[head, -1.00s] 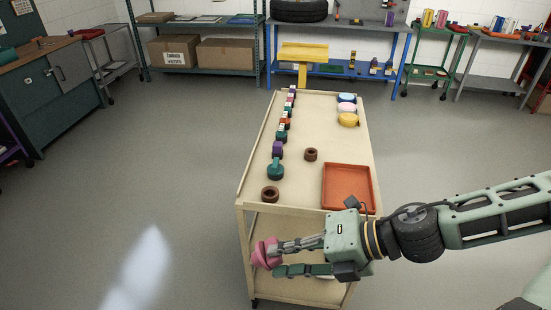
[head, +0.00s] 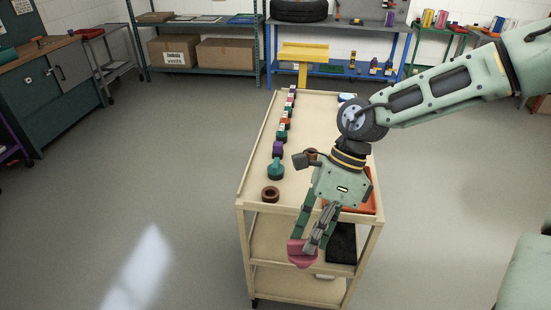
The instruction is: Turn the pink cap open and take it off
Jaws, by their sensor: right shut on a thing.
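The pink cap (head: 301,254) is between the fingers of my right gripper (head: 310,238). The gripper points downward, and its fingers are closed around the cap in front of the cart's near side, below the top's level. The fingers cover part of the cap, and I cannot tell whether anything is under or attached to it. My left gripper does not show.
The wooden cart (head: 252,167) carries a row of small coloured items along its left side. A brown ring (head: 270,194) sits at the near left corner, beyond it a teal item (head: 276,170). My arm mostly hides an orange tray (head: 369,205). Floor left of the cart is clear.

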